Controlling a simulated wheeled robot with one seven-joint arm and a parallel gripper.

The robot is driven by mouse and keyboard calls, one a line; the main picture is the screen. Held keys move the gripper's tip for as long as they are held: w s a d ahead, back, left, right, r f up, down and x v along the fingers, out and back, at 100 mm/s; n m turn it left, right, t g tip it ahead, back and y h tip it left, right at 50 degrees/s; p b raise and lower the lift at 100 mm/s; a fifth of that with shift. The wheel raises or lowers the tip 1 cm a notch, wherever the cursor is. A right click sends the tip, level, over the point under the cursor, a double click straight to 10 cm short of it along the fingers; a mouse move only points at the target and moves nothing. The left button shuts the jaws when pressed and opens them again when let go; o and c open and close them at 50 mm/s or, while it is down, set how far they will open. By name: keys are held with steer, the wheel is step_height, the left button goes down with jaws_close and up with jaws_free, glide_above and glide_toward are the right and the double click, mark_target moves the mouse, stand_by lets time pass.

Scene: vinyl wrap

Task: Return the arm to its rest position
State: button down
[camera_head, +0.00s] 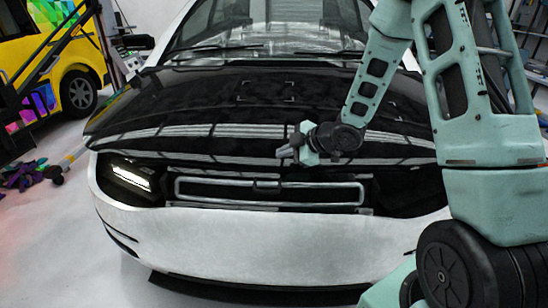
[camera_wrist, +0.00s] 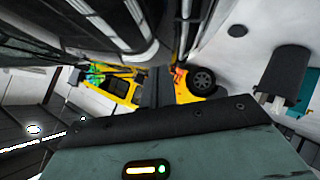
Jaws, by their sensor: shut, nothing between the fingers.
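My gripper (camera_head: 284,153) is at the end of my pale green arm in the head view. It is small there, points left and looks shut, with nothing seen in it. It shows in front of the black hood (camera_head: 200,105) of a white car, just above the grille (camera_head: 268,191). I cannot tell the exact gap between gripper and car. My arm comes in from the right and bends down to the gripper. The wrist view is tilted, with a pale green housing of mine across its bottom.
The white front bumper (camera_head: 270,235) and a lit headlight (camera_head: 131,177) lie below and left of the gripper. A yellow vehicle (camera_head: 40,50) stands at the far left and also shows in the wrist view (camera_wrist: 122,88). Dark coloured items (camera_head: 24,173) lie on the left floor.

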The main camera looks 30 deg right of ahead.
steer(key=s+a+r+m+g+h, duration=0.4)
steer(key=s+a, duration=0.4)
steer(key=a, duration=0.6)
steer(key=s+a+r+m+g, duration=0.1)
steer(key=s+a+g, duration=0.2)
steer(key=s, duration=0.9)
steer(key=s+a+r+m+g, duration=0.1)
steer(key=s+a, duration=0.5)
steer(key=s, duration=0.7)
steer(key=shift+a+r+m+g, duration=0.35)
steer(key=shift+r+g, duration=0.2)
steer(key=shift+g, duration=0.45)
steer(key=shift+s, duration=0.1)
